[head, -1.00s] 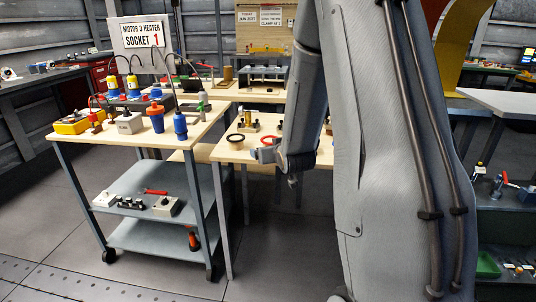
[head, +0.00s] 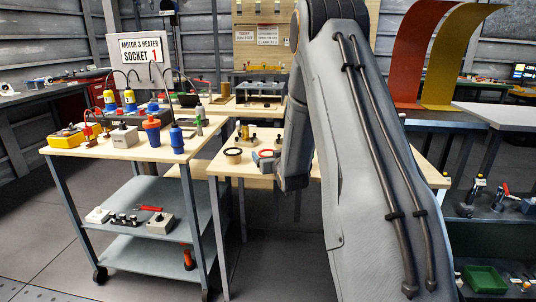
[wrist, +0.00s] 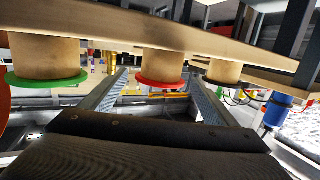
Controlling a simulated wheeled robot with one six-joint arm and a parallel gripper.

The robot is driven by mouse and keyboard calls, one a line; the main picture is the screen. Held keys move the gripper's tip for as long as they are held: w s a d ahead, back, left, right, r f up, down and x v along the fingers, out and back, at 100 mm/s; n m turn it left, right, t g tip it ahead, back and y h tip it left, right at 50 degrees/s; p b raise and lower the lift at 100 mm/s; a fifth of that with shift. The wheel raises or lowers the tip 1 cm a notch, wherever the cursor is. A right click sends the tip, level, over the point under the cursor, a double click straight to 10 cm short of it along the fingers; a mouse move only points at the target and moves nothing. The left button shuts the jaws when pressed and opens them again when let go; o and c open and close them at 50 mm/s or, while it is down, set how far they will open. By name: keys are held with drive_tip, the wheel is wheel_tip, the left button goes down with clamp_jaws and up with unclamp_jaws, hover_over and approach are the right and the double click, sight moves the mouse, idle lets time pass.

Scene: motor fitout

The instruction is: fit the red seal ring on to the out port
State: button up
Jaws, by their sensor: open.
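The red seal ring (wrist: 162,80) sits on the end of a tan post between the two fingers in the wrist view, where the scene appears upside down. My gripper (wrist: 160,88) is open, one finger to each side of the ring; whether they touch it is unclear. In the head view the red ring (head: 267,153) shows at the front of the workbench, with my gripper (head: 264,161) beside it, mostly hidden by my arm. I cannot single out the out port; brass fittings (head: 244,133) stand behind the rings.
A green ring (wrist: 47,79) on its post is left of the red one in the wrist view; another post (wrist: 224,72) is to the right. A dark ring (head: 233,152) stands near the bench edge. A trolley (head: 115,146) with connectors is at left. My arm hides the bench's right part.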

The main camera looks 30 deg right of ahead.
drive_tip(key=shift+w, duration=0.15)
drive_tip(key=c, duration=1.1)
